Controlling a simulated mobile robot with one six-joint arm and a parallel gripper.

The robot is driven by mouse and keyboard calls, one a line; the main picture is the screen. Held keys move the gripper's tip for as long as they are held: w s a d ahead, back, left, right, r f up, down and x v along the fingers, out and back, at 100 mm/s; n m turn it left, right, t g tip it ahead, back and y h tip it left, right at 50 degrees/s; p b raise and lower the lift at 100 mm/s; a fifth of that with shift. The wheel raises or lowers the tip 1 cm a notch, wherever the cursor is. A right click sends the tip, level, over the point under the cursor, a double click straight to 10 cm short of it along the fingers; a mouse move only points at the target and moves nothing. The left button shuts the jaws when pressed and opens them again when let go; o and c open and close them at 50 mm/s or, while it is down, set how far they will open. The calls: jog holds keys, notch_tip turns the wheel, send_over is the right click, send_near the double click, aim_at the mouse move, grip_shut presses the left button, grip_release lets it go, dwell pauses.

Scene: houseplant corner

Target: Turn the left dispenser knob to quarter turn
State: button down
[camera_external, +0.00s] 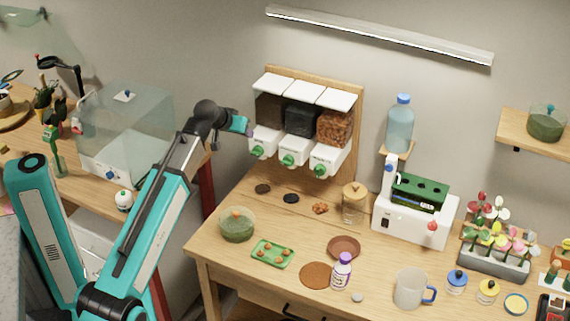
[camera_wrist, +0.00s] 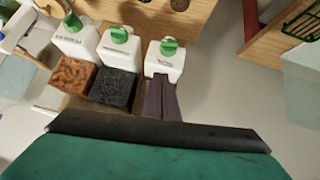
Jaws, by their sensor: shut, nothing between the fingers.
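Three dispensers with white lids, white spouts and green knobs hang on a wooden wall board (camera_external: 357,90). The left dispenser (camera_external: 268,108) holds dark brown grains; its green knob (camera_external: 257,152) sits on the front of its white spout. In the wrist view the picture is turned over, so this knob (camera_wrist: 168,46) is the rightmost. Its exact angle is too small to tell. My gripper (camera_external: 249,131) is at the left dispenser's side, above the knob. In the wrist view my gripper (camera_wrist: 161,80) is shut and empty, its tips by the white spout. I cannot tell whether they touch it.
The middle knob (camera_external: 288,160) and right knob (camera_external: 320,170) are close by. Below, the wooden table (camera_external: 225,262) carries small piles, a glass jar (camera_external: 353,203) and a green bowl (camera_external: 237,224). A clear case (camera_external: 125,130) stands left of my arm.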

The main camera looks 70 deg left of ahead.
jog(key=b+v, duration=0.1)
jog(key=v, duration=0.5)
jog(key=shift+s+a+f, duration=0.1)
dwell(0.5)
jog(key=a+n+g+h, duration=0.35)
jog(key=n+g, duration=0.25)
jog(key=n, duration=0.9)
jog(key=w+r+n+g, duration=0.2)
jog(key=w+r, duration=0.1)
jog(key=w, duration=0.7)
jog(key=shift+a+g, duration=0.2)
jog(key=shift+g, duration=0.1)
